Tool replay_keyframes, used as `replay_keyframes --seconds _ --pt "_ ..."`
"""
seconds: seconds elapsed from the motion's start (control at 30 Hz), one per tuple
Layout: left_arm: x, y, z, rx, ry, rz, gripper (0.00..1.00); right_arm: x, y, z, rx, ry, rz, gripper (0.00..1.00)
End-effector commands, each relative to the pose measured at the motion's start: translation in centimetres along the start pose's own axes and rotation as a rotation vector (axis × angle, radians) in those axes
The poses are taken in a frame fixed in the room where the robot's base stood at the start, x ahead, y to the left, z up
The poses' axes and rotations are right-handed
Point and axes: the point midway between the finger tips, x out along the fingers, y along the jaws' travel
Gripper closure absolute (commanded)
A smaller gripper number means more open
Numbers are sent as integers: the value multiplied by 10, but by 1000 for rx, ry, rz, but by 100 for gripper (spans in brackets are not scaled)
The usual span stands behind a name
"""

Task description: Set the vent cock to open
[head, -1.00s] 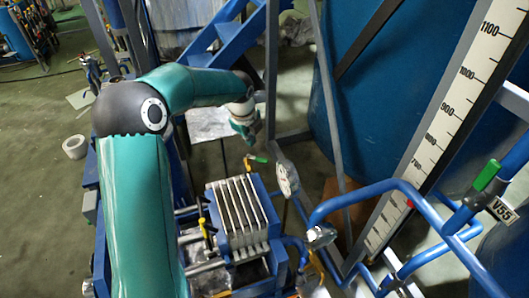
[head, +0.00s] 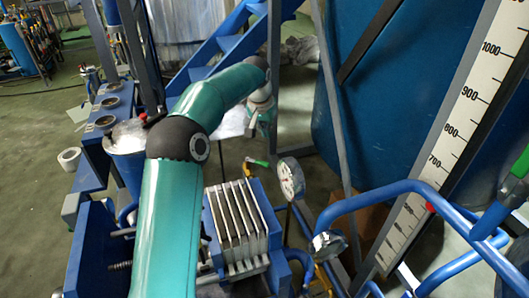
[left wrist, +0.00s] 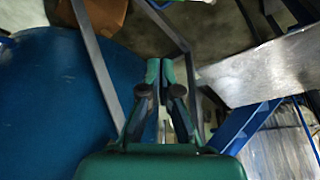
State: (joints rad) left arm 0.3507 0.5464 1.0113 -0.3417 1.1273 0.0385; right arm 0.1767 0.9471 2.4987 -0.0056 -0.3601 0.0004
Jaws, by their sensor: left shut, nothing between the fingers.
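My left gripper (left wrist: 160,68) is shut and empty in the left wrist view, with its fingertips together. In the head view my left arm reaches up and over to the right, and the gripper end hangs small near the blue stairs. A small green and yellow handle (head: 256,162) shows just below it, apart from the gripper as far as I can see. A larger green valve handle (head: 518,170) is at the right edge, on blue piping. I cannot tell which handle is the vent cock. My right gripper is not in view.
A round gauge (head: 291,178) stands beside the plate stack (head: 238,225). Blue pipes (head: 400,187) and a white scale (head: 455,125) fill the right. A large blue tank (head: 385,115) stands behind a grey post. Open floor (head: 30,180) lies at the left.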

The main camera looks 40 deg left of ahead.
Motion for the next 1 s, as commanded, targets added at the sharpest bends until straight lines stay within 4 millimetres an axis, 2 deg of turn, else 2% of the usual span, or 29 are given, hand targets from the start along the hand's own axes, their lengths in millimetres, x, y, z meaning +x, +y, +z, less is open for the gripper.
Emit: replay_keyframes --seconds 0.13,0.27,0.57,0.63,1.0 --pt "13 0 0 1 -4 0 100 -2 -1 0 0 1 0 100" --pt "35 0 1 2 -6 0 100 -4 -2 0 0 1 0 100" --pt "99 -1 1 0 -6 0 100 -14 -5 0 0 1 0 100" --pt "92 -2 8 1 -1 -1 100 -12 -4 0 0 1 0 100" --pt "83 -1 36 1 -1 -1 100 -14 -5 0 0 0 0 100"
